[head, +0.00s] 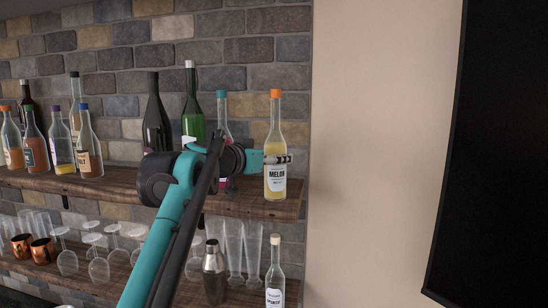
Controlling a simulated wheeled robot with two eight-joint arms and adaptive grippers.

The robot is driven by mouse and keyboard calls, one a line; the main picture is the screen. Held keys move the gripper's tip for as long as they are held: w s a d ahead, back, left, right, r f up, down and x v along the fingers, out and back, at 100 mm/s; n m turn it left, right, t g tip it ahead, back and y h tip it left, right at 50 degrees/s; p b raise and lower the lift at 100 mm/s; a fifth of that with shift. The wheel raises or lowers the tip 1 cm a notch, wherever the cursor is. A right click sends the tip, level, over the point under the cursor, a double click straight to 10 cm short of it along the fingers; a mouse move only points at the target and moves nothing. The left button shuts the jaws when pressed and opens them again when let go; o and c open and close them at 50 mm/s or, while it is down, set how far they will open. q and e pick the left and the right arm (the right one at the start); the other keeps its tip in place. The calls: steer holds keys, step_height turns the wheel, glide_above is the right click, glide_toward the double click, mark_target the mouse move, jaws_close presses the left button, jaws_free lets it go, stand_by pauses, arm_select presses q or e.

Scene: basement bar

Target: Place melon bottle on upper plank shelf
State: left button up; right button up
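The melon bottle (275,180) has an orange cap, yellow liquid and a white label reading MELON. It stands upright at the right end of the upper plank shelf (240,203), its base at the front edge; I cannot tell whether it touches the wood. My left gripper (278,159) reaches in from the left at the bottle's shoulder. One finger lies across the bottle's front and looks closed on it; the other finger is hidden. My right gripper is not in view.
Several bottles fill the shelf's left end. The lower shelf holds glasses, copper mugs (41,249), a shaker (215,272) and a clear bottle (275,270). A dark screen (500,150) is at right.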

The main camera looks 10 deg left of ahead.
arm_select(q)
steer(key=shift+o, duration=1.1)
steer(key=shift+w+d, duration=0.1)
steer(key=shift+d, duration=0.1)
steer(key=b+v, duration=0.2)
steer(key=v, duration=1)
steer(key=shift+r, duration=0.2)
